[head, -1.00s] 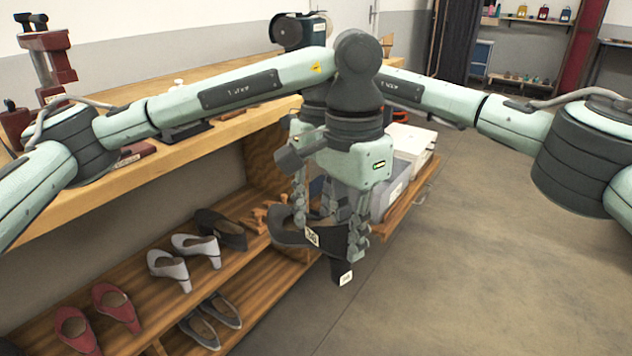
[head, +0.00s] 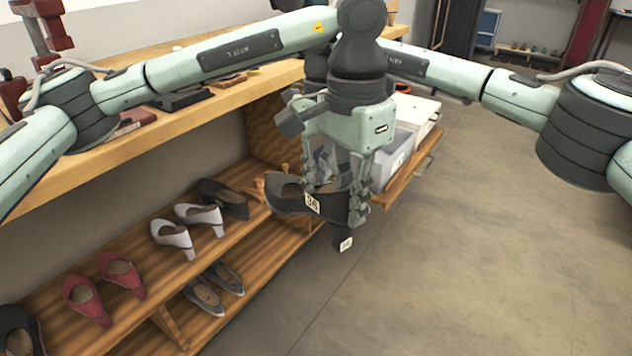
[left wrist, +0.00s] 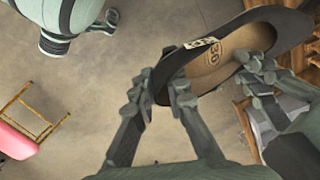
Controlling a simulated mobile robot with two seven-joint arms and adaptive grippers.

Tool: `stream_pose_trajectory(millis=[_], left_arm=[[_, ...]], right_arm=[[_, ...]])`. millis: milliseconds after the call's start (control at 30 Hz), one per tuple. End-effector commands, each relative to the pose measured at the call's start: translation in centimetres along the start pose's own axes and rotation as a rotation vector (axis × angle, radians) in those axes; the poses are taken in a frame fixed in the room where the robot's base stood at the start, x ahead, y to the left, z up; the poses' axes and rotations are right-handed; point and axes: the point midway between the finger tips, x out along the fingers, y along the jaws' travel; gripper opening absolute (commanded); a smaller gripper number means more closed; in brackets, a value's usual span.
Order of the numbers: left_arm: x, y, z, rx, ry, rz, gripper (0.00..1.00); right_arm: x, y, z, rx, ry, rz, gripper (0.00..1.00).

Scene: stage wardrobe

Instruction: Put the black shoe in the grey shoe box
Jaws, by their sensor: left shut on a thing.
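The black shoe (head: 286,202) hangs in the air in front of the lower shelf, with a white "36" tag and a block heel pointing down. My left gripper (head: 336,200) is shut on it, its fingers on both sides of the shoe. The left wrist view shows the tan insole of the shoe (left wrist: 240,62) between the fingers. The grey shoe box (head: 400,150) is on the shelf behind and right of the gripper, partly hidden by it.
Grey-white heels (head: 172,237), red shoes (head: 122,273) and dark flats (head: 205,296) stand on the wooden rack (head: 245,238). A white box (head: 422,112) is beyond the grey one. The bench top (head: 190,118) runs above the rack. The floor at right is clear.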

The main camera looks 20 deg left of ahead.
Motion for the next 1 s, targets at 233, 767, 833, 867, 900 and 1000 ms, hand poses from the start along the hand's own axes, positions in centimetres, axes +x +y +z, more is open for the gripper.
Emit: stream_pose_trajectory(millis=[233, 767, 833, 867, 900, 1000], left_arm=[[0.0, 0.0, -0.2, 0.0, 0.006, 0.0, 0.38], [-1.3, -0.1, -0.2, -0.001, 0.005, -0.002, 0.38], [-2.6, 0.0, -0.2, 0.0, 0.007, -0.001, 0.38], [-3.2, 0.0, -0.2, 0.0, 0.007, -0.001, 0.38], [-4.1, 0.0, -0.2, 0.0, 0.008, -0.002, 0.38], [-6.3, 0.0, -0.2, 0.0, 0.008, -0.001, 0.38]], right_arm=[[-0.2, 0.5, 0.0, -0.007, 0.001, 0.009, 0.0], [-0.1, 0.3, 0.0, -0.003, 0.0, 0.005, 0.0], [-0.1, 0.3, 0.0, -0.003, 0.0, 0.005, 0.0], [-0.1, 0.3, 0.0, -0.003, 0.0, 0.005, 0.0], [-0.1, 0.2, 0.0, -0.003, 0.0, 0.005, 0.0], [-0.1, 0.2, 0.0, -0.003, 0.0, 0.005, 0.0]])
